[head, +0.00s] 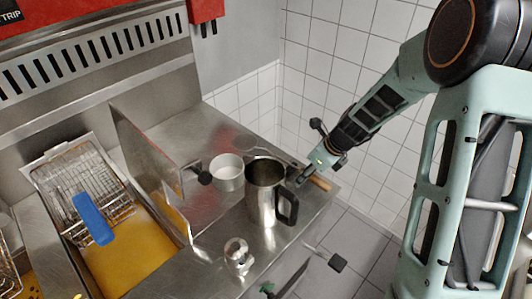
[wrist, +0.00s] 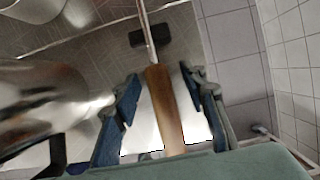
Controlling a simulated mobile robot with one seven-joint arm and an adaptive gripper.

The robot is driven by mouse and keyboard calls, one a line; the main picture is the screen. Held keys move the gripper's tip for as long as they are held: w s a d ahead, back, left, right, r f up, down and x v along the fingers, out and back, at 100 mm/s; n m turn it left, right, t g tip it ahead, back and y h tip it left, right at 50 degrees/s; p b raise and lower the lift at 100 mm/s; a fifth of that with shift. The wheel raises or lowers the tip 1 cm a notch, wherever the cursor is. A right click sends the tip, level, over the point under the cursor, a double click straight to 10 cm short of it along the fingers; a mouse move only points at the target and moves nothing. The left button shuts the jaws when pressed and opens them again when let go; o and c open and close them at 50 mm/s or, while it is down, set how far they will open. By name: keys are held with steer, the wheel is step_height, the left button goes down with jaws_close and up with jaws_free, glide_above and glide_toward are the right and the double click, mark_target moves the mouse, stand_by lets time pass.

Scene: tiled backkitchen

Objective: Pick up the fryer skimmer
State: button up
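The fryer skimmer's wooden handle (head: 320,183) shows at the right edge of the steel counter, beside my gripper (head: 308,174). In the wrist view the wooden handle (wrist: 167,110) runs between the two fingers of my gripper (wrist: 161,88), with its thin metal rod leading up out of the picture. The fingers are spread, with a gap on each side of the handle. The gripper is open and holds nothing. The skimmer's head is out of the wrist view and cannot be made out clearly in the head view.
A steel jug (head: 262,200) with a black handle stands left of my gripper, close by in the wrist view (wrist: 45,105). A white pot (head: 227,172) and a small metal item (head: 238,255) are on the counter (head: 215,205). A fryer basket (head: 80,185) is left. Tiled wall lies behind.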

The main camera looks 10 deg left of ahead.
steer(key=shift+w+a+f, duration=0.1)
steer(key=shift+a+f, duration=0.05)
steer(key=shift+f, duration=0.2)
jaws_close()
